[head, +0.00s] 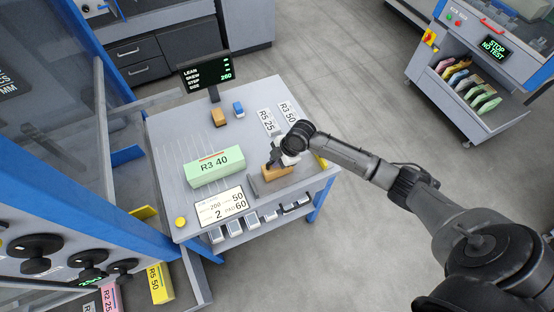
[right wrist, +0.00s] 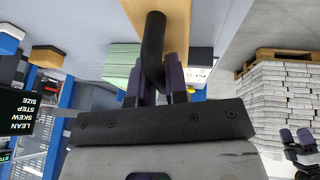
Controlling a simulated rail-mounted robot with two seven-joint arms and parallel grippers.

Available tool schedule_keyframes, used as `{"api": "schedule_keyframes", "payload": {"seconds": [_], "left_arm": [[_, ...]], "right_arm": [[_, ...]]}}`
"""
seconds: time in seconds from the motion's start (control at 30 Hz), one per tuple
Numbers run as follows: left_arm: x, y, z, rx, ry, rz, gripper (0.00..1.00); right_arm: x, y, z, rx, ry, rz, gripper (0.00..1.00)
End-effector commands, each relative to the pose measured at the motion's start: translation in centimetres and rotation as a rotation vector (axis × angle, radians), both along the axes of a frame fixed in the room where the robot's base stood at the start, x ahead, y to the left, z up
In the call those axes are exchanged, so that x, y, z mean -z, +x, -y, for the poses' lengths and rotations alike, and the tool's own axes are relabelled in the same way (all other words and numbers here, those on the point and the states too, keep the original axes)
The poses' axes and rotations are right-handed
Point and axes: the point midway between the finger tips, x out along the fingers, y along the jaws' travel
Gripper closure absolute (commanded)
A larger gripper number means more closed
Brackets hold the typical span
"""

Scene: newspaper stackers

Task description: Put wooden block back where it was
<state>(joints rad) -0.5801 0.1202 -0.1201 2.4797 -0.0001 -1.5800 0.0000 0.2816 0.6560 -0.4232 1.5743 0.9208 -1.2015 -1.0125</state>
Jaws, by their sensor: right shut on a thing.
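The wooden block (head: 278,173) is at the front right of the grey table (head: 165,150), to the right of the green block labelled R3 40. My right gripper (head: 277,158) is above it. In the right wrist view the wooden block (right wrist: 195,15) is at the top, with a dark rounded handle (right wrist: 154,50) on it. The right gripper's fingers (right wrist: 160,80) are shut on this handle from both sides. I cannot tell whether the block's underside touches the table.
The green block (head: 215,166) lies left of the wooden block. A small orange block (head: 219,117) and a blue one (head: 238,109) lie farther back, near the black display (head: 206,72). A dark bar (head: 254,185) is beside the wooden block. A lit panel (head: 222,205) is at the front.

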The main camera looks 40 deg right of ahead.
Motion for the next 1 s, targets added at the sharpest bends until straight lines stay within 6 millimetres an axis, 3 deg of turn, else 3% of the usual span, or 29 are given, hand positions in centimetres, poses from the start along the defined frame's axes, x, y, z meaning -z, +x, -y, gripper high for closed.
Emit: {"api": "schedule_keyframes", "payload": {"seconds": [0.13,0.17,0.43,0.77,1.0], "left_arm": [[0.1,0.0,0.0,0.000,0.000,0.000,0.00],[0.1,0.0,0.0,0.000,0.000,0.000,0.00],[0.1,0.0,0.0,0.000,0.000,0.000,0.00],[-0.1,0.0,0.0,0.000,0.000,0.000,0.00],[-0.9,0.0,0.0,0.000,0.000,0.000,0.00]], "right_arm": [[0.2,0.0,0.0,0.000,0.001,0.001,1.00],[0.3,0.0,0.0,0.000,0.000,0.000,0.85],[0.2,0.0,0.0,0.000,0.000,0.000,0.60],[-0.4,-0.1,0.2,0.000,0.000,0.001,0.60],[-4.0,-1.2,1.4,0.000,-0.003,0.002,0.60]]}}
